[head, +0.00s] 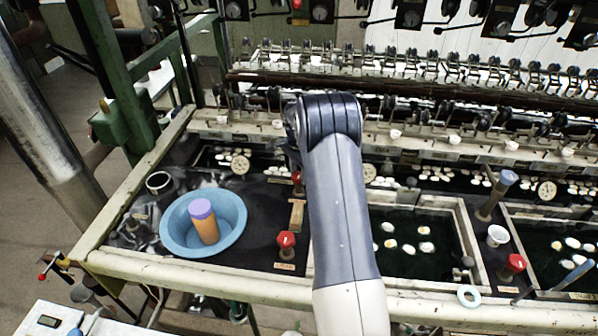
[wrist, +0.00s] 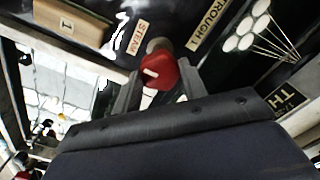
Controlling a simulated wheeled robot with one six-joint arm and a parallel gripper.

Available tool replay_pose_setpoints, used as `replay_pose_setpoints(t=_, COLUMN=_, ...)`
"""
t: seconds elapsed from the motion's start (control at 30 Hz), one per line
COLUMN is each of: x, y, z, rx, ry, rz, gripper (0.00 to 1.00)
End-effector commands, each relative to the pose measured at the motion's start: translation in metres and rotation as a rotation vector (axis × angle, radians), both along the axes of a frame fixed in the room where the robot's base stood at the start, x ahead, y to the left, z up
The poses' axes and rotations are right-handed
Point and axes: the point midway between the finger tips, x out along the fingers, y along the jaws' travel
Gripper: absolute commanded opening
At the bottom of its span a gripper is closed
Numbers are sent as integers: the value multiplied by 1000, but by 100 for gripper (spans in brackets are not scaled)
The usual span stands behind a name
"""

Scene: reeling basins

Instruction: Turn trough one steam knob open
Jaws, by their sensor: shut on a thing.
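The red steam knob (wrist: 160,70) sits between the two fingers of my gripper (wrist: 158,88) in the wrist view, and the fingers are shut on it. A white mark shows on the near part of the knob. In the head view a red knob (head: 297,178) shows just left of my arm, by the arm's far end. My fingers are hidden there behind my arm.
A second red knob (head: 286,240) stands nearer the front edge. A wooden block (head: 297,214) lies between the two knobs. A blue basin (head: 172,242) holding an orange cylinder with a purple top (head: 204,222) stands to the left. Water troughs with cocoons lie to the right.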

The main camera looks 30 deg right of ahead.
Motion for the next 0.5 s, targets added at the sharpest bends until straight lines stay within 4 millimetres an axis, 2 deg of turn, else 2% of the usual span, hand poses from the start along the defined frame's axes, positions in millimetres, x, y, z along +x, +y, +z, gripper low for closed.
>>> replay_pose_setpoints(t=0.27, x=0, y=0, z=0, rx=0, ry=-1, rz=35, gripper=18)
replay_pose_setpoints(t=0.5, x=0, y=0, z=-1, rx=-1, ry=-1, rz=168, gripper=18)
